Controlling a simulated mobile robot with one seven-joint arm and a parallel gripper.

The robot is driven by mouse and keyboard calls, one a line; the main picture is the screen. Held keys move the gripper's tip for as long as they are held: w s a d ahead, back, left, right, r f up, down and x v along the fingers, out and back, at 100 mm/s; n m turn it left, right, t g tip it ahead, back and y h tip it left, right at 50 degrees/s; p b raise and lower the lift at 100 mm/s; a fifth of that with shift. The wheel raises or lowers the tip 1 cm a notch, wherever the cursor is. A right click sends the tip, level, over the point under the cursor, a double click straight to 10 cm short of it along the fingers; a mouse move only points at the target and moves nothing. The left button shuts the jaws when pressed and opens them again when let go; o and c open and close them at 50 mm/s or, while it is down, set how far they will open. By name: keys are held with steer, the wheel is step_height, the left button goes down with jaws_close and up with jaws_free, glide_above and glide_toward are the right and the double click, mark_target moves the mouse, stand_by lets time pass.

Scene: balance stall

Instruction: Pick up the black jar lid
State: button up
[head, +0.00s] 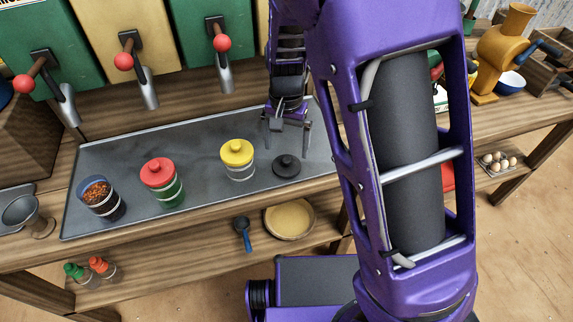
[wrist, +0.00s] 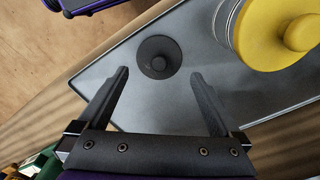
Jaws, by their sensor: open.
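The black jar lid (head: 286,166) lies flat on the grey metal tray (head: 215,150), with its knob up, to the right of the yellow-lidded jar (head: 238,160). The lid also shows in the wrist view (wrist: 159,57), just beyond and between my two fingertips. My gripper (head: 288,140) is open and empty, pointing down above the tray behind the lid. In the wrist view, the fingers (wrist: 160,78) are spread wider than the lid and do not touch it. The yellow lid (wrist: 290,30) shows at the upper right there.
A red-lidded jar (head: 162,182) and an open jar (head: 101,198) with brown bits stand further left on the tray. Levered dispensers (head: 130,60) stand behind it. A bowl (head: 289,218) and blue scoop (head: 242,233) sit on the lower shelf. The tray is clear around the lid.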

mark_target(287, 158)
step_height(287, 158, down, 5)
steer(key=shift+w+d+f+b, duration=0.1)
steer(key=shift+b, duration=0.45)
steer(key=c, duration=0.9)
